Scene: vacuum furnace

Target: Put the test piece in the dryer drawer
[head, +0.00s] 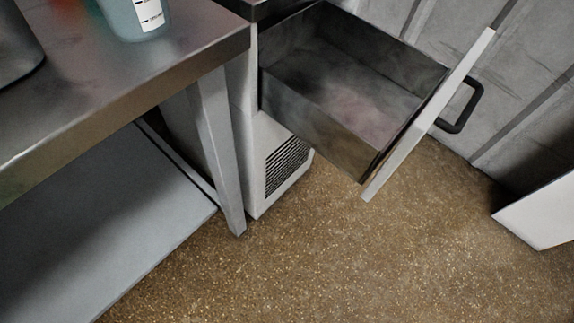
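The dryer drawer (318,113) is pulled out of a white cabinet (277,165) in the upper middle of the head view. Its metal box looks empty, though its far back corner is in shadow. The white front panel (428,117) carries a dark handle (464,108) on its right side. I do not see the test piece in this view. My gripper is not in view, so I cannot see what it holds.
A steel table (110,85) with a lower shelf (110,215) fills the left side. A container of bluish liquid (137,18) stands on it, beside a partly visible metal vessel (15,45). A white panel edge (540,215) is at right. The speckled floor (340,250) is clear.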

